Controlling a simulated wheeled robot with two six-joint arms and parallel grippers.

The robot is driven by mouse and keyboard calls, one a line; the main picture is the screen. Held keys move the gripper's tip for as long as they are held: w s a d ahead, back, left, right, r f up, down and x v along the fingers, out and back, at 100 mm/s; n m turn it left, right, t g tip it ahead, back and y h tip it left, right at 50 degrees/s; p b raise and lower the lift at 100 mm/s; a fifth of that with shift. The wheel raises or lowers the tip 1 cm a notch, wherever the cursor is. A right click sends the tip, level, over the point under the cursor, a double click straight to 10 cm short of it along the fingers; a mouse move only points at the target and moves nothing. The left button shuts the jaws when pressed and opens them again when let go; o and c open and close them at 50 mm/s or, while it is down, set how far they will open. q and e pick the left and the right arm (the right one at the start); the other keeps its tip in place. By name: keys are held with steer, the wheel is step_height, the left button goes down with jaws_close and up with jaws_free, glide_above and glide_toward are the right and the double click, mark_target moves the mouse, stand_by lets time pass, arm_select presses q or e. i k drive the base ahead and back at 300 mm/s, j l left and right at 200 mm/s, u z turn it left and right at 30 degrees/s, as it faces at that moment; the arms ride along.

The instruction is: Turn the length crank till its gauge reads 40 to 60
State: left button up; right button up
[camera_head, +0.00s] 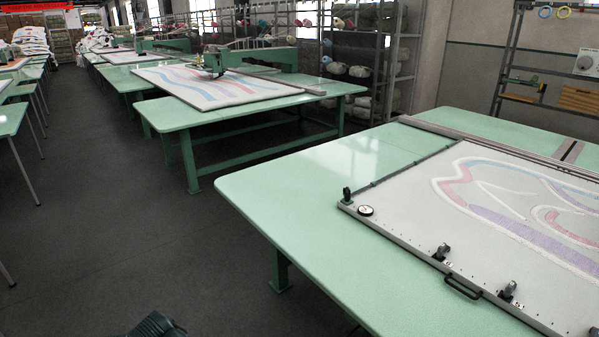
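A small round dial gauge (366,210) with a pale face and dark rim sits at the near left corner of the frame on the nearest green table. Its reading is too small to tell. A short black upright knob (347,195) stands just behind it at the frame's corner. Black clamp-like fittings (440,252) and (508,292) sit along the frame's front edge. I cannot tell which part, if any, is the length crank.
The near green table (300,187) carries a tufting frame with patterned cloth (480,205) and a black handle (462,287) at its front. A second green table (172,115) stands behind. Dark floor (110,230) on the left is open. Shelves (375,50) line the back.

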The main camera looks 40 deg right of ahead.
mark_target(346, 193)
steer(key=i+z, duration=0.3)
steer(key=i, duration=0.35)
steer(key=i+j+z, duration=0.3)
steer(key=i, duration=0.3)
steer(key=i+l+z, duration=0.1)
steer(key=z, duration=0.3)
steer(key=i+z, duration=0.5)
steer(key=z, duration=0.3)
steer(key=i+j+z, duration=0.15)
steer(key=z, duration=0.3)
steer(key=i+j, duration=0.05)
